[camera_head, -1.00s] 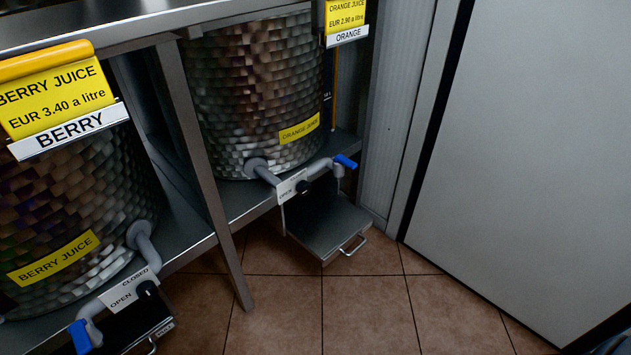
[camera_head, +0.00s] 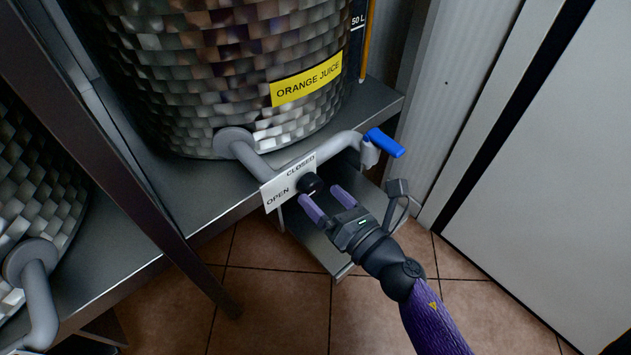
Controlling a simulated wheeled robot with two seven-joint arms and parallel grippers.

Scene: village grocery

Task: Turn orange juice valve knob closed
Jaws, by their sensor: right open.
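The orange juice tank (camera_head: 225,65) with its yellow label (camera_head: 306,80) stands on a metal shelf. A grey pipe (camera_head: 335,148) runs from it to a blue-handled tap (camera_head: 384,143). A white plate (camera_head: 289,184) marked OPEN and CLOSED sits on the pipe. The black valve knob (camera_head: 311,183) is at the plate's right side. My right gripper (camera_head: 325,200) is open, its two purple fingers pointing at the knob from the lower right. The fingertips are very close to the knob; I cannot tell whether they touch. My left gripper is not in view.
A metal tray (camera_head: 310,238) hangs below the pipe, partly behind my gripper. A metal post (camera_head: 120,165) crosses the left side. Another tank (camera_head: 40,190) with a pipe is at far left. A grey panel (camera_head: 550,190) stands at right.

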